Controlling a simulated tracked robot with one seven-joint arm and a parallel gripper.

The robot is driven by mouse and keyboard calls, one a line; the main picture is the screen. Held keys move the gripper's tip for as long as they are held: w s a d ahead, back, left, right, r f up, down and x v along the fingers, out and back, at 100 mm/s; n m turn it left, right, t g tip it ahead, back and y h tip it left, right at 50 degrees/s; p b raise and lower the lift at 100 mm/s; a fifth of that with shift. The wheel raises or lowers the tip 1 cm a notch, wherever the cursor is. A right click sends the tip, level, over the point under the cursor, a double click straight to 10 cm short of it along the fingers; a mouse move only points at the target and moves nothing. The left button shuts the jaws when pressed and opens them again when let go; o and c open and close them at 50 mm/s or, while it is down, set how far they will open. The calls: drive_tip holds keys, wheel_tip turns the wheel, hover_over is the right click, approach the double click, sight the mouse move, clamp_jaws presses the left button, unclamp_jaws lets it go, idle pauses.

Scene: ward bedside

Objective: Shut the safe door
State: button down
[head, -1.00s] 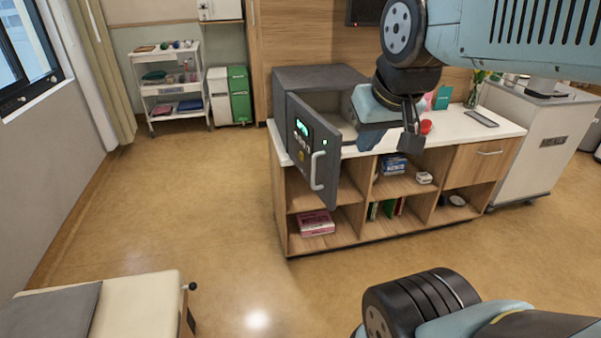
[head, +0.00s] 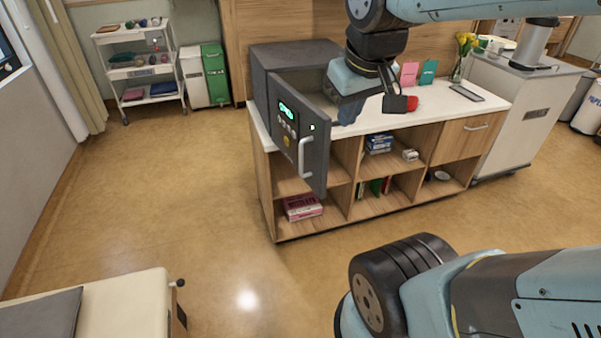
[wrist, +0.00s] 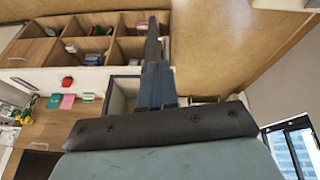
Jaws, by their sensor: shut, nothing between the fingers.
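The dark grey safe (head: 292,54) sits at the left end of the white counter in the head view. Its door (head: 286,120) stands wide open toward me, with a green-lit keypad and a pale bar handle (head: 305,157). My gripper (head: 347,112) is shut and empty, to the right of the door, by its inner side; the door partly hides its tips. In the wrist view, my gripper (wrist: 157,78) points up the picture, and the door (wrist: 152,42) shows nearly edge-on beyond it. The safe's opening (wrist: 122,96) is left of the fingers. Contact with the door cannot be told.
The white counter (head: 440,102) holds a red item (head: 402,103), pink and teal cards, and a flower vase. Open shelves below hold boxes. A bed corner (head: 110,310) is at lower left, a trolley (head: 140,65) at the back left. The floor before the safe is clear.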

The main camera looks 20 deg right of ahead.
drive_tip(key=w+a+f+n+g+h, duration=0.25)
drive_tip(key=w+f+n+h, duration=0.2)
drive_tip(key=f+n, duration=0.35)
drive_tip(key=w+a+f+n+g+h, duration=0.1)
drive_tip(key=w+a+f+n+h, duration=0.3)
drive_tip(key=n, duration=0.6)
drive_tip(key=w+a+f+n+g+h, duration=0.2)
drive_tip(key=w+f+n+h, duration=0.1)
drive_tip(key=w+f+n, duration=0.45)
drive_tip(key=n+t+h, duration=0.3)
drive_tip(key=n, duration=0.8)
approach(319, 180)
drive_tip(key=shift+m+y, duration=0.25)
drive_tip(key=x, duration=0.5)
drive_tip(key=shift+w+d, duration=0.2)
drive_tip(key=shift+d, duration=0.5)
